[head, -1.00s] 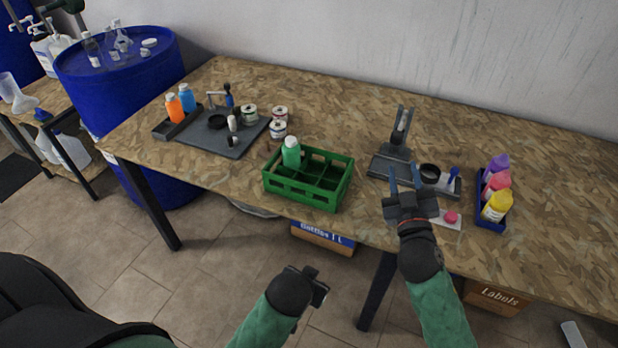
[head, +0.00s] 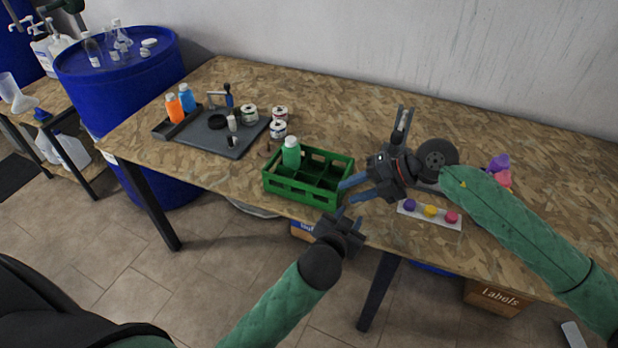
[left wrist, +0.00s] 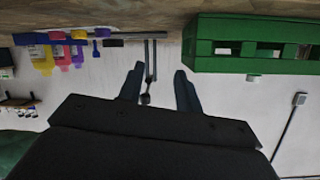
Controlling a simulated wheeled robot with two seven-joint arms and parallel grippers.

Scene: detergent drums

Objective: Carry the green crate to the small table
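The green crate (head: 307,193) stands upright on the workbench near its front edge, with a green bottle (head: 291,154) in its back left part. It also shows in the left wrist view (left wrist: 235,62), at the upper right. My right gripper (head: 346,190) is open at the crate's right end, its two blue fingers pointing at the crate; whether they touch it I cannot tell. My left gripper (head: 345,215) is open and empty just in front of the bench edge, below the crate's front right corner. In the left wrist view its two fingers (left wrist: 160,82) stand apart with nothing between them.
A grey tray (head: 238,143) with bottles and cans lies left of the crate. A white strip with coloured caps (head: 430,211) lies right. A blue drum (head: 120,80) stands at the left. Boxes (head: 497,297) sit under the bench.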

